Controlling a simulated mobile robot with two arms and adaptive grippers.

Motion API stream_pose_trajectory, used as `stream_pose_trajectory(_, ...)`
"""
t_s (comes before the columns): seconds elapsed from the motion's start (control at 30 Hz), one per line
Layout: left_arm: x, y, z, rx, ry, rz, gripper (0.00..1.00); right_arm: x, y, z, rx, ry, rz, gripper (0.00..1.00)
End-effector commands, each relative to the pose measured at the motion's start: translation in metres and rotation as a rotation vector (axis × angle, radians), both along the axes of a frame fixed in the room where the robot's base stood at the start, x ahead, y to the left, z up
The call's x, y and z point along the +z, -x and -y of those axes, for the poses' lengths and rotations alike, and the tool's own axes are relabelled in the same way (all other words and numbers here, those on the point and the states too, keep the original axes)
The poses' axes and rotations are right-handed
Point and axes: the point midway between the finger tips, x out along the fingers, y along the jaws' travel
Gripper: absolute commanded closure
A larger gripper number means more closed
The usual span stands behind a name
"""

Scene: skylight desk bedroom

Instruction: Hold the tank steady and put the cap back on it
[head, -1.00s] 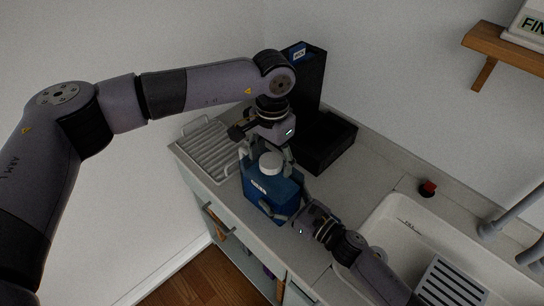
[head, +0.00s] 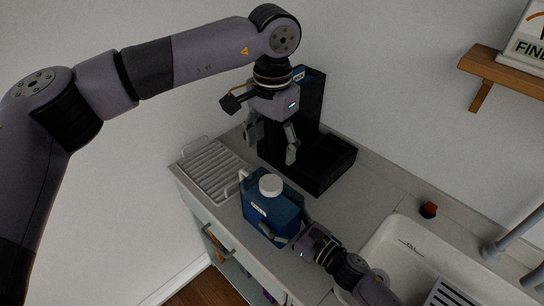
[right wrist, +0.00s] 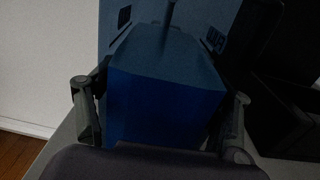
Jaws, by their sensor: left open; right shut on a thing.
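The blue tank (head: 284,212) stands upright on the counter near its front edge, with a white label on its side. The white cap (head: 271,185) sits on top of the tank at its neck; I cannot tell how tightly it is seated. My right gripper (head: 283,234) is shut on the tank's lower side. In the right wrist view its fingers lie on either side of the blue tank (right wrist: 165,108). My left gripper (head: 272,150) is open and empty, above and behind the tank, apart from the cap.
A black machine (head: 318,168) with a tall back stands behind the tank. A ribbed drying rack (head: 213,171) lies to the left. A white sink (head: 407,254) is to the right, with a red-topped knob (head: 428,210) behind it. A wooden shelf (head: 505,71) hangs at the upper right.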

Motion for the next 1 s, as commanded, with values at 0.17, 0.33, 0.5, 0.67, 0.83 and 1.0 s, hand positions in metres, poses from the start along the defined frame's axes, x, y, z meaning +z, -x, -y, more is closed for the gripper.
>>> stream_pose_trajectory(0.17,0.0059,0.0005,0.0001,-0.001,-0.001,-0.001,0.32,0.0011,-0.0003,-0.0004,0.0,-0.002,0.001,1.0)
stream_pose_trajectory(0.33,0.0058,0.0005,0.0001,-0.001,-0.001,-0.001,0.32,0.0011,-0.0003,-0.0004,0.0,-0.002,0.001,1.0)
stream_pose_trajectory(0.5,0.0056,0.0003,0.0001,-0.001,-0.001,-0.001,0.32,0.001,-0.0002,-0.0004,0.0,-0.002,0.001,0.18)
stream_pose_trajectory(0.67,0.0054,0.0003,0.0,0.0,-0.001,-0.001,0.32,0.0006,-0.0002,-0.0002,0.0,-0.001,0.0,0.07)
stream_pose_trajectory(0.83,0.0053,0.0003,-0.0001,0.0,-0.001,-0.001,0.32,0.0003,-0.0001,-0.0001,0.0,-0.001,0.001,0.03)
stream_pose_trajectory(1.0,0.0053,0.0003,-0.0001,0.0,-0.001,-0.001,0.32,0.0001,0.0,0.0,0.0,0.0,0.0,0.03)
